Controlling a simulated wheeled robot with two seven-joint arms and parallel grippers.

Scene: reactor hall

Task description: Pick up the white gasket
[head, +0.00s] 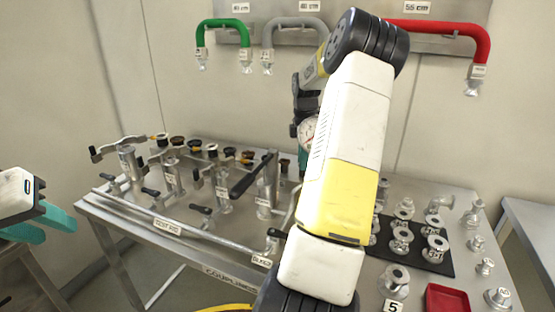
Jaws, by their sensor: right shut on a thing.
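I cannot make out the white gasket for certain. A row of small rings, black, brown and some pale, stands at the back of the steel table (412,184), with a pale-based one (212,150) among them. My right arm rises through the middle and bends down behind itself. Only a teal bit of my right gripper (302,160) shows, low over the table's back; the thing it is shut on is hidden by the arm. My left gripper (52,228) is at the left edge, off the table, its teal fingers apart and empty.
Clamp fittings with lever handles (126,160) crowd the table's left half. A dark mat (440,267) with several metal flanges lies right, near a red tray (447,298). A gauge (308,132) shows beside my arm. Green (222,22) and red (440,27) pipes hang behind.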

